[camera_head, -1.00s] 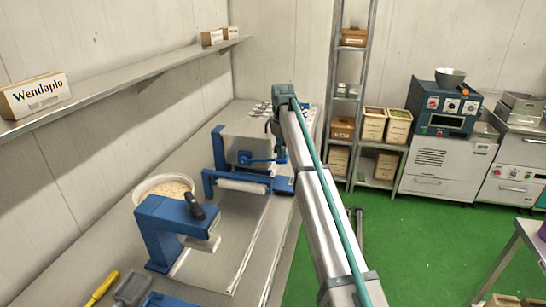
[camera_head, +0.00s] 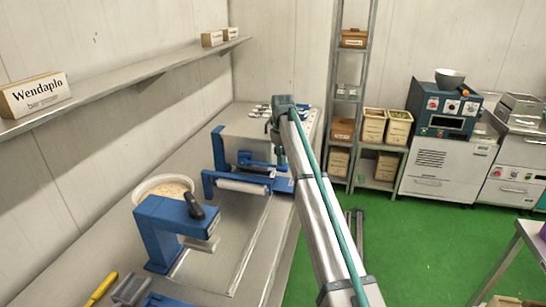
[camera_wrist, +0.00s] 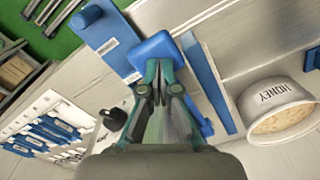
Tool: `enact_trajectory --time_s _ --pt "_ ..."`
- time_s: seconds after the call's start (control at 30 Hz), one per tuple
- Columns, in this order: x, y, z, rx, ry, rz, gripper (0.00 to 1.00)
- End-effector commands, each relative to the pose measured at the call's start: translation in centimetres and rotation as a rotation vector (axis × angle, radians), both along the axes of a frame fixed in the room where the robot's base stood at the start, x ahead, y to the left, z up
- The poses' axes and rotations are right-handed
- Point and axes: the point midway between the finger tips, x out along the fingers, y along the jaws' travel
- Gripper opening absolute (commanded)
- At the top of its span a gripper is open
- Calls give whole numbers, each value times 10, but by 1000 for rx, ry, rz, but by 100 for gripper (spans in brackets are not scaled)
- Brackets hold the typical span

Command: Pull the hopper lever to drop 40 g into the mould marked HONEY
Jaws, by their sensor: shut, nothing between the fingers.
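My gripper (camera_wrist: 157,88) is shut and empty in the wrist view. Its fingertips overlap a rounded blue block (camera_wrist: 154,46), but I cannot tell if they touch it. A white tub marked HONEY (camera_wrist: 277,88) with pale contents is at the right of that view. In the head view, a white tub (camera_head: 142,188) of pale contents stands behind a blue stand (camera_head: 158,235) with a black handle (camera_head: 194,206). My arm ends over a blue machine (camera_head: 218,150) with a pale roller (camera_head: 242,186) and a blue bar. I cannot tell which part is the hopper lever.
The bench has bare room along its front (camera_head: 235,235). A yellow-handled tool (camera_head: 101,288) and a grey pan (camera_head: 131,288) lie near its lower end. A wall shelf (camera_head: 140,72) holds boxes. A rack (camera_head: 345,130) and appliances stand beyond the green floor.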

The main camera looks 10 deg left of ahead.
Motion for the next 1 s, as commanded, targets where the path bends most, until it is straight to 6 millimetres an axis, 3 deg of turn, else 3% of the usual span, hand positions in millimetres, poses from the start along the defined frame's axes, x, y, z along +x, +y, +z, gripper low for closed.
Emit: enact_trajectory --time_s 0.57,1.0 --pt "0 1 -3 1 -1 0 0" --pt "1 0 32 1 -1 0 0"
